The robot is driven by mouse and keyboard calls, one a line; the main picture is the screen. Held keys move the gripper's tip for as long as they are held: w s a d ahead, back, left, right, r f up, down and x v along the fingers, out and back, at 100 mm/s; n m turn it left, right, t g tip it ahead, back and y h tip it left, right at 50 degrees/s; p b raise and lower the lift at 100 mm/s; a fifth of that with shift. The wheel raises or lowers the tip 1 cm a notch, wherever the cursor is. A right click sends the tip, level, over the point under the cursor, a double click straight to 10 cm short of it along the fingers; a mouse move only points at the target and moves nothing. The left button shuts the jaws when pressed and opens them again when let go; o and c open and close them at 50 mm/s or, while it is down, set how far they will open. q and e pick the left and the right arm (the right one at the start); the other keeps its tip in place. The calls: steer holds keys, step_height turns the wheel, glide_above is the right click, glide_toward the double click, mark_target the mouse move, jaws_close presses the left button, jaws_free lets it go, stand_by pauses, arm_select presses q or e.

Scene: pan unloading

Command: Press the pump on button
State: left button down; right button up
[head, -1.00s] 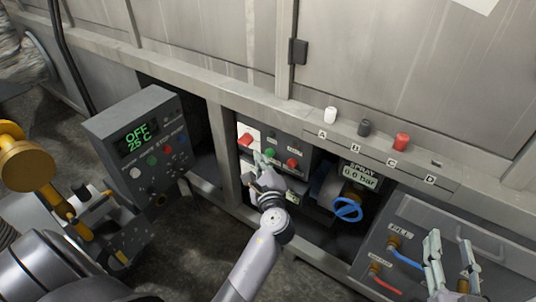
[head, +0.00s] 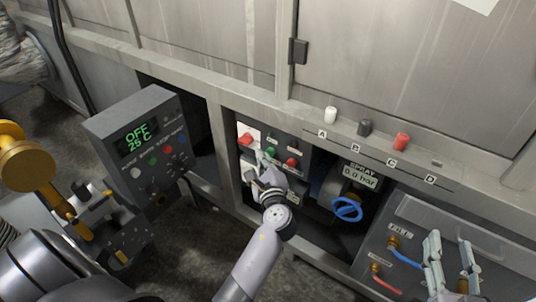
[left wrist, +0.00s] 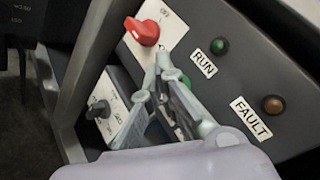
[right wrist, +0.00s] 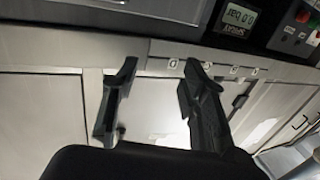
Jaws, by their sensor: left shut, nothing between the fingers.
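The green button (head: 270,152) is on the grey control panel, left of a red button (head: 291,162). In the left wrist view the green button (left wrist: 186,80) shows partly behind my fingers. No pump label on it is readable. My left gripper (head: 261,156) is shut and empty, with its fingertips just left of the green button. In the left wrist view its fingertips (left wrist: 160,58) lie below the red rotary switch (left wrist: 146,33); I cannot tell whether they touch anything. My right gripper (head: 450,240) is open and empty at the lower right; its fingers (right wrist: 155,68) are apart.
RUN (left wrist: 219,46) and FAULT (left wrist: 273,104) lamps sit right of my left fingers. A black knob (left wrist: 98,109) is lower left. A control box (head: 150,140) reading OFF, 25 C stands left. A blue valve wheel (head: 347,209) and spray gauge (head: 360,178) are right.

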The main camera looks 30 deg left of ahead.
arm_select(q)
steer(key=shift+w, duration=0.2)
arm_select(e)
steer(key=shift+r, duration=0.2)
arm_select(q)
steer(key=shift+s+p, duration=0.35)
steer(key=shift+s, duration=0.6)
arm_select(e)
steer(key=shift+s+d+f+g, duration=0.15)
steer(key=shift+f+g, duration=0.35)
steer(key=shift+f, duration=0.35)
steer(key=shift+s+d+f+g, duration=0.15)
steer(key=shift+f+g, duration=0.35)
steer(key=shift+f, duration=0.35)
arm_select(q)
steer(key=shift+s+a, duration=0.1)
steer(key=s+p, duration=0.1)
steer(key=s, duration=0.3)
steer(key=shift+s+a, duration=0.15)
steer(key=shift+s, duration=0.2)
arm_select(e)
steer(key=f+g, duration=0.1)
steer(key=s+d+f+g+h, duration=0.1)
steer(key=f, duration=0.1)
steer(key=s+f+g, duration=0.1)
steer(key=f, duration=0.1)
steer(key=shift+s+d+f+h, duration=0.15)
steer(key=shift+s+d+h, duration=0.05)
steer(key=shift+h, duration=0.1)
